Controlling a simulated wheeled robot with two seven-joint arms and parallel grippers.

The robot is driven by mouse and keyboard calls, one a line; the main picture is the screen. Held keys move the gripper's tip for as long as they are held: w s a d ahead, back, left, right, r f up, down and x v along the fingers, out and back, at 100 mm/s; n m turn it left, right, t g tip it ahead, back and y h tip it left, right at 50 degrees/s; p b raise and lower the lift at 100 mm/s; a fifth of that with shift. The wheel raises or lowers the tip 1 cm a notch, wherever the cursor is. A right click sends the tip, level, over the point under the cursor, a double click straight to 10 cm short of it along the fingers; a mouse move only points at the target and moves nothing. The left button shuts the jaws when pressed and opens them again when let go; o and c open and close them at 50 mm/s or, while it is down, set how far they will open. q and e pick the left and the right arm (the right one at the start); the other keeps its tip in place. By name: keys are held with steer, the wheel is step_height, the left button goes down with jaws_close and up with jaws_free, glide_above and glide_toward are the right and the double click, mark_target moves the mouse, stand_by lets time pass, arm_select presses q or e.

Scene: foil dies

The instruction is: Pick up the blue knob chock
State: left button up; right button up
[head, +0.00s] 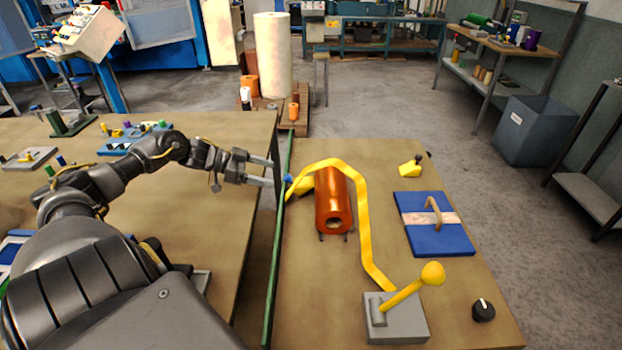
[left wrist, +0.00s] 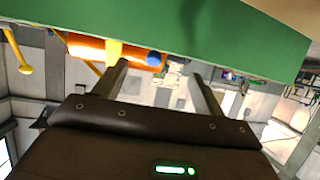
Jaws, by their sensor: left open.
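The blue knob chock is a yellow wedge (head: 306,186) with a small blue knob (head: 288,179). In the left wrist view the blue knob (left wrist: 153,58) shows between and beyond the open fingertips (left wrist: 160,70). The orange roll (left wrist: 85,48) lies behind it, and the wedge is hard to make out there. My right gripper is not in view.
A thin green panel (head: 274,270) stands along the right table's left edge, near my fingertips. Another yellow chock with a dark knob (head: 411,168), a blue plate (head: 435,240) and a yellow-handled lever (head: 400,295) stand right.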

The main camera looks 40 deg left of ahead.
mark_target(301, 182)
arm_select(q)
steer(key=shift+w+d+f, duration=0.15)
steer(key=shift+w+d, duration=0.45)
steer(key=shift+d, duration=0.3)
steer(key=x, duration=0.2)
steer(key=shift+w+f, duration=0.15)
steer(key=shift+w, duration=0.1)
steer(key=shift+w+d+f, duration=0.15)
steer(key=shift+w+d, duration=0.05)
steer(key=shift+d, duration=0.15)
steer(key=x, duration=0.1)
steer(key=p+x, duration=0.1)
steer(key=x, duration=0.2)
steer(key=shift+w+d+r+p, duration=0.15)
steer(key=shift+d+r+p, duration=0.05)
steer(key=shift+d+p, duration=0.2)
steer(key=shift+w+d+f, duration=0.2)
steer(key=shift+d, duration=0.05)
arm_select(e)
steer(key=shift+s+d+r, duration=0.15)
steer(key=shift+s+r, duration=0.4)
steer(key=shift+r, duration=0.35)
